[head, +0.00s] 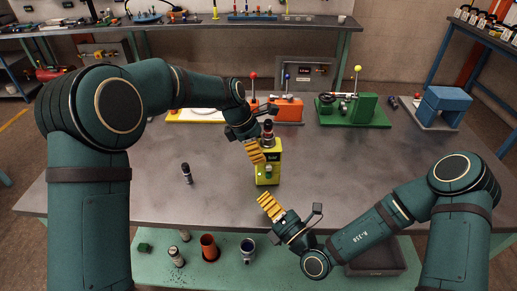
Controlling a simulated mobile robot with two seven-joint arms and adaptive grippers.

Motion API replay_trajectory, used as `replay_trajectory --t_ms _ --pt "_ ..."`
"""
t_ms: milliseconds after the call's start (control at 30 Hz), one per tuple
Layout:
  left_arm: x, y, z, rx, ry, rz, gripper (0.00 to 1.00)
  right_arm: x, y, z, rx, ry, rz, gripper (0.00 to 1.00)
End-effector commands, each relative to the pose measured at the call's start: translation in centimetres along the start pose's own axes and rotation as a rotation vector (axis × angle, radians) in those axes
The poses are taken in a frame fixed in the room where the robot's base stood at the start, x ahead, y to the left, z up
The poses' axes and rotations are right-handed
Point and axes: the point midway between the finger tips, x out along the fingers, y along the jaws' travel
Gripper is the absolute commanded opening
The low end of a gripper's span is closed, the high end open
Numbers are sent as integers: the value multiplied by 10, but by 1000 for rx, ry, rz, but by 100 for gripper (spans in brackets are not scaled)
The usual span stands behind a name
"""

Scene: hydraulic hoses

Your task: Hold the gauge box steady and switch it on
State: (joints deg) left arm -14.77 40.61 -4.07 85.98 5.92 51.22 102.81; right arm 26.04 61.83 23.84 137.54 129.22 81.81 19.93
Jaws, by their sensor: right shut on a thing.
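The gauge box (275,177) is a small upright yellow-green box on the grey table, with a dark label and a small pale part on its front. A dark round part with a reddish top (268,132) shows at its top. My left gripper (256,154) has its yellow fingers at the box's upper left side, overlapping it in view; I cannot tell whether they touch or how far they are open.
A dark cylinder (187,173) stands left on the table. An orange fixture (290,109), a green fixture (369,110) and a blue block (446,104) line the back. A lower green shelf (215,275) in front holds cups and a dark tray (378,262). The table's right side is clear.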

Motion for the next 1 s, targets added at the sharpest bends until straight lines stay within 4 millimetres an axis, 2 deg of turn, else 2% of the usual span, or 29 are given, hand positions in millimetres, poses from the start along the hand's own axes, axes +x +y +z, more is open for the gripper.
replay_trajectory --t_ms 233,267,300,333,600,733,867,1000 --pt "2 -1 -2 -1 4 -4 20 0 0 0 0 0 0 0" --pt "2 -1 -2 -1 4 -4 77 0 0 0 0 0 0 0" --pt "2 -1 -2 -1 4 -4 91 0 0 0 0 0 0 0" --pt "2 0 -2 -1 4 -4 100 0 0 0 0 0 0 0" --pt "0 0 -1 0 2 -1 100 0 0 0 0 0 0 0" --pt "-8 0 -1 0 1 2 100 0 0 0 0 0 0 0" --pt "-28 1 0 0 0 5 100 0 0 0 0 0 0 0" --pt "-57 1 0 0 0 4 100 0 0 0 0 0 0 0"
